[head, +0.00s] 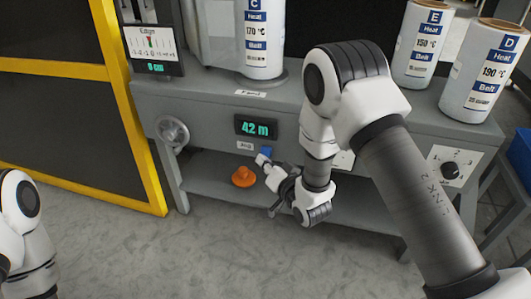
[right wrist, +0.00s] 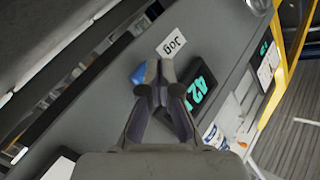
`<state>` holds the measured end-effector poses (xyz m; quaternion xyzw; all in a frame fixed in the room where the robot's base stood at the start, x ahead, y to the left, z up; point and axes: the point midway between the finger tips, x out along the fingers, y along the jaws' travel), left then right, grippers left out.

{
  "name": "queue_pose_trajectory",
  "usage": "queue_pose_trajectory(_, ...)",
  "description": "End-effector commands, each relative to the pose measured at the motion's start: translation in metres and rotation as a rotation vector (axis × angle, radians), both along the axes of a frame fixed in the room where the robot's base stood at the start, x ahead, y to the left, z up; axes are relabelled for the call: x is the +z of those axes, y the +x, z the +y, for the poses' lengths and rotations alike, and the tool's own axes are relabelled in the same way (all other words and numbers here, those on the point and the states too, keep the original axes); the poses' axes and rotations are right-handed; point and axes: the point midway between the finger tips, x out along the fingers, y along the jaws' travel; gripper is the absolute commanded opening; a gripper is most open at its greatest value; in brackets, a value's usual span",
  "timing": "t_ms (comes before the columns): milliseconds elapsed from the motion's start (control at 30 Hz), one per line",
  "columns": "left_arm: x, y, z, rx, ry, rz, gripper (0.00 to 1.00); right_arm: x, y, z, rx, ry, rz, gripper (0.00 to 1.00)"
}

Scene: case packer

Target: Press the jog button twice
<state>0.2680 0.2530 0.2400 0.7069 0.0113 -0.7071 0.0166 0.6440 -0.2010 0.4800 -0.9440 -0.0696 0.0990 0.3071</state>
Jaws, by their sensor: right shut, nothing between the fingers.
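The blue jog button (head: 267,152) is on the front of the grey machine, below the green-lit display. The right wrist view also shows the button (right wrist: 139,74), partly hidden behind my fingertips. A white label reading "Jog" (right wrist: 171,43) is beside it. My right gripper (head: 262,160) is shut and empty, with its fingertips at the button. In the right wrist view its tips (right wrist: 159,72) overlap the button's edge; I cannot tell whether they touch it. My left arm shows at the lower left of the head view, its gripper out of frame.
The display (head: 256,128) reads 42 m. A handwheel (head: 173,131) is to its left and a black knob (head: 451,171) far right. An orange object (head: 243,177) sits on the lower shelf (head: 212,170). Labelled rolls (head: 487,70) stand on top. A yellow frame (head: 128,100) borders the left.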

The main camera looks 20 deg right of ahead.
Motion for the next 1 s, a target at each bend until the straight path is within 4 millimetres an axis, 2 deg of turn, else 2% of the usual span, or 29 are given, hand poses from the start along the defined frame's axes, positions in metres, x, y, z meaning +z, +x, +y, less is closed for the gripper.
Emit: queue_pose_trajectory(1000, 0.0037, 0.0000, 0.0000, 0.000, 0.000, 0.000, 0.64, 0.0003, 0.0099, -0.0070, -0.001, 0.001, 0.001, 0.00)
